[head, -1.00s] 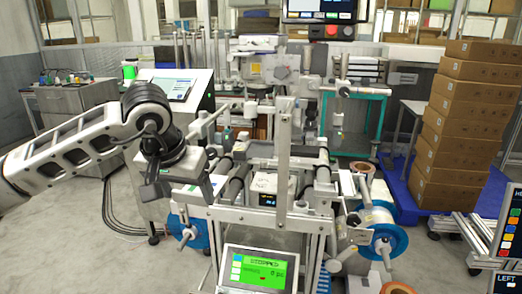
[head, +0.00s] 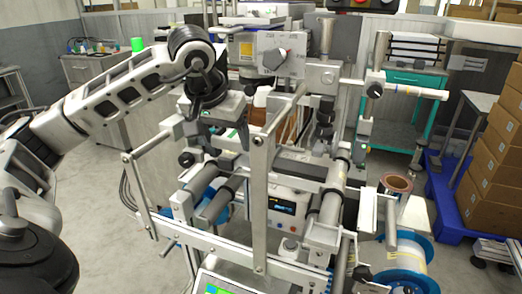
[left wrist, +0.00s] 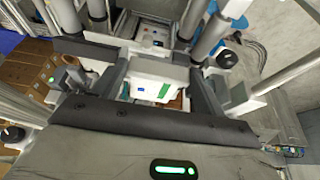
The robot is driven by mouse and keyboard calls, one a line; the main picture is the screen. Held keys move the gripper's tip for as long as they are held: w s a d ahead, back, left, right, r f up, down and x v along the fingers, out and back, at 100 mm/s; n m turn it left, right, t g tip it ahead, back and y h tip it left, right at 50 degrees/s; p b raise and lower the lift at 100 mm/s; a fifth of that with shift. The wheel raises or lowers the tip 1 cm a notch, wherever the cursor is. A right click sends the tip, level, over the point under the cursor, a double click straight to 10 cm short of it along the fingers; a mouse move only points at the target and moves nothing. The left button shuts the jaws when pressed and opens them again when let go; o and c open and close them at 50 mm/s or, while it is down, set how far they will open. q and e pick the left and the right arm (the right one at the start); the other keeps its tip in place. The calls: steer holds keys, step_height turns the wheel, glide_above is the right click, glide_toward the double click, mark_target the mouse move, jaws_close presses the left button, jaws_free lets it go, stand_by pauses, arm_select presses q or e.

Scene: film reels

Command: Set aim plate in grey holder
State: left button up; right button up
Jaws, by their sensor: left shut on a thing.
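My left gripper (head: 215,140) hangs from its arm above the left part of the machine frame. It is shut on a white plate with a green mark (head: 231,134), which I take to be the aim plate. In the left wrist view the plate (left wrist: 162,73) sits between the two dark fingers of the left gripper (left wrist: 160,88), its green patch facing the camera. Frame bars and the gripper partly hide the plate in the head view. I cannot tell for sure which grey part is the holder. My right gripper is not in view.
An upright metal bar (head: 262,195) and a cross bar (head: 215,243) stand in front of the gripper. Rollers (head: 329,205) and a blue reel (head: 408,262) are at the right. A small white unit with a display (head: 285,207) sits inside the frame. Cartons (head: 500,150) stand far right.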

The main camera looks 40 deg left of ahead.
mark_target(237, 136)
arm_select(q)
steer(key=w+f, duration=0.1)
steer(key=w, duration=0.1)
steer(key=w+a+p, duration=0.1)
steer(key=w+a+f, duration=0.1)
steer(key=w, duration=0.1)
steer(key=shift+w+a+f, duration=0.2)
steer(key=shift+w+f, duration=0.1)
steer(key=shift+w, duration=0.05)
steer(key=w+f, duration=0.1)
steer(key=f, duration=0.1)
steer(key=w+a+f, duration=0.1)
steer(key=w+f, duration=0.1)
steer(key=w+a+f+p, duration=0.1)
steer(key=shift+w+f, duration=0.6)
steer(key=shift+f, duration=0.15)
steer(key=shift+w+a+f+p, duration=0.15)
steer(key=shift+f+p, duration=0.25)
steer(key=shift+f, duration=1.15)
steer(key=shift+f, duration=0.1)
steer(key=shift+f, duration=0.15)
steer(key=o, duration=1.3)
steer(key=shift+c, duration=0.2)
